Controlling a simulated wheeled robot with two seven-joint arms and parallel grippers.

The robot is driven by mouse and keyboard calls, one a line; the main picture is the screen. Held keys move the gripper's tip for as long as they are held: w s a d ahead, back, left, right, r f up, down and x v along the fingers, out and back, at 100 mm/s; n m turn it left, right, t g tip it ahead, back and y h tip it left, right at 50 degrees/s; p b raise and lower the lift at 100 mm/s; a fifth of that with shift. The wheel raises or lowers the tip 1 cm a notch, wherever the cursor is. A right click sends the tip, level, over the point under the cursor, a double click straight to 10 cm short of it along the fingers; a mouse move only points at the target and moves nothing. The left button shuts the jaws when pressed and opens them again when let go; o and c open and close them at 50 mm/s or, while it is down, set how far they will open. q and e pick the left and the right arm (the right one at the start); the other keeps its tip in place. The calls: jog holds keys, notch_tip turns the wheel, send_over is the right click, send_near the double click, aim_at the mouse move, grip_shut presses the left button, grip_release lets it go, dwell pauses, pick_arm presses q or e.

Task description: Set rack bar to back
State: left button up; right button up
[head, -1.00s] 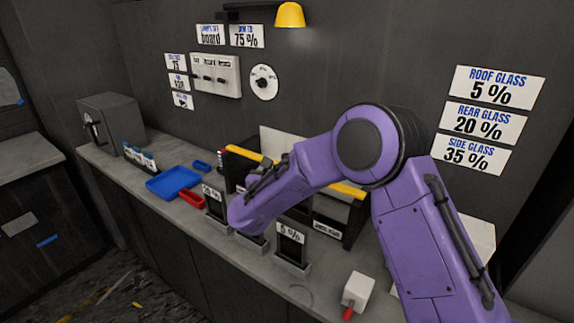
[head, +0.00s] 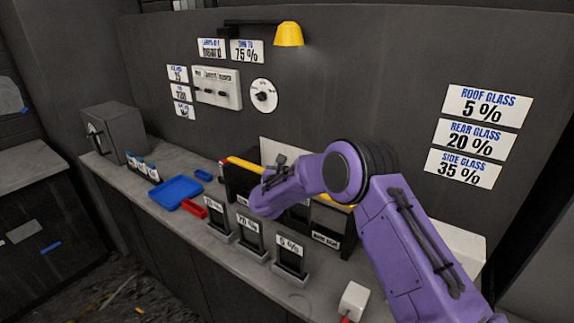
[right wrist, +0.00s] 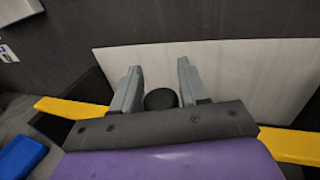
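The yellow rack bar (head: 247,165) lies along the black rack (head: 240,185) on the bench, partly hidden by my right arm in the head view. In the right wrist view the yellow bar (right wrist: 72,107) shows on both sides of my right gripper, its middle hidden behind the gripper body. My right gripper (right wrist: 160,80) is over the rack with its two grey fingers apart. A round black knob (right wrist: 161,99) sits between the finger bases; whether they touch it is unclear. A pale panel (right wrist: 225,75) stands beyond the fingertips. My left gripper is out of view.
Several upright percent-labelled dark cards (head: 289,256) stand in front of the rack. A white block (head: 354,300) with a red part is near the front edge. A yellow lamp (head: 289,34) hangs above.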

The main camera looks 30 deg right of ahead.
grip_shut()
jog(key=w+d+b, duration=0.1)
jog(key=d+b, duration=0.1)
jog(key=w+d+b, duration=0.1)
jog(key=d+b, duration=0.2)
jog(key=w+d+b, duration=0.1)
jog(key=d+b, duration=0.1)
jog(key=shift+d+f, duration=0.3)
jog(key=shift+f, duration=0.05)
jog(key=shift+w+d+r+b, duration=0.15)
jog(key=shift+d+r+b, duration=0.05)
jog(key=shift+d+b, duration=0.1)
jog(key=shift+r, duration=0.35)
jog(key=shift+o, duration=2.2)
grip_release()
jog(key=shift+f, duration=0.15)
